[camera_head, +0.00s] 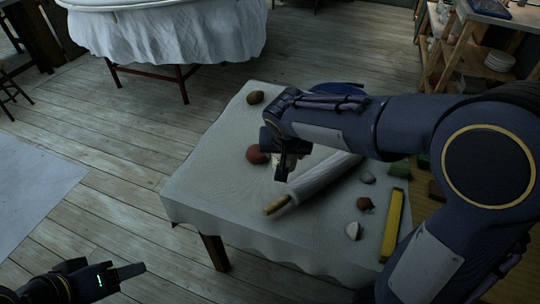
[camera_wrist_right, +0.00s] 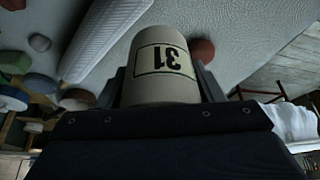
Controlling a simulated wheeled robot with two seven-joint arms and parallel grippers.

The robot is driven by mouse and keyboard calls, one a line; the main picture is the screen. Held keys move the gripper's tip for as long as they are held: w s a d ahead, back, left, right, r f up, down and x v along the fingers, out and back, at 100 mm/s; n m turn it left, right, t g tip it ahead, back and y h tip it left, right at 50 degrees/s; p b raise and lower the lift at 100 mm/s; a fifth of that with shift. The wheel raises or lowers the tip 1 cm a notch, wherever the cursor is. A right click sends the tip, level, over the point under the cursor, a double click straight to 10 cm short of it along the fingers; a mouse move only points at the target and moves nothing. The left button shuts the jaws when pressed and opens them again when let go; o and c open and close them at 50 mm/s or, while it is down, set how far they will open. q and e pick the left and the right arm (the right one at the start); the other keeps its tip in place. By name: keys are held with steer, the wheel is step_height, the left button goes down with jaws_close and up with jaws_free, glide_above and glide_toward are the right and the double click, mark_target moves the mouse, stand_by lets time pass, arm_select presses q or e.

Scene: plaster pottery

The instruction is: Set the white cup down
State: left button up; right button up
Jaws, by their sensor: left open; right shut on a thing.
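The white cup (camera_wrist_right: 163,62), with a framed "31" that reads upside down, is between the fingers of my right gripper (camera_wrist_right: 165,88) in the wrist view. In the head view my right gripper (camera_head: 284,168) is over the middle of the cloth-covered table (camera_head: 215,185), and only a pale bit of the cup (camera_head: 276,160) shows past it. I cannot tell whether the cup touches the cloth. My left gripper (camera_head: 122,273) is open and empty at the lower left, off the table.
A rolling pin (camera_head: 312,184) lies right beside the right gripper. A reddish-brown ball (camera_head: 256,155) is just left of it. A yellow bar (camera_head: 393,222) and several small lumps lie to the right. The table's front left is clear.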

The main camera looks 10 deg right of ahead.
steer(key=shift+r, duration=0.1)
steer(key=shift+w+d+m, duration=0.2)
steer(key=shift+w+m, duration=0.1)
steer(key=shift+w, duration=0.05)
steer(key=w+d+f, duration=0.1)
steer(key=w+f, duration=0.1)
steer(key=w, duration=0.1)
steer(key=w+d+f, duration=0.1)
steer(key=w+f, duration=0.2)
steer(key=w, duration=0.1)
steer(key=w+d+f, duration=0.2)
steer(key=w+f, duration=0.1)
steer(key=w, duration=0.1)
steer(key=shift+w, duration=0.2)
steer(key=shift+w+f, duration=0.3)
steer(key=shift+f, duration=0.1)
steer(key=shift+w+d+f+b, duration=0.15)
steer(key=shift+f+b, duration=0.25)
steer(key=shift+f, duration=1.4)
steer(key=shift+f, duration=0.1)
steer(key=o, duration=0.6)
steer(key=shift+f, duration=0.1)
steer(key=o, duration=0.5)
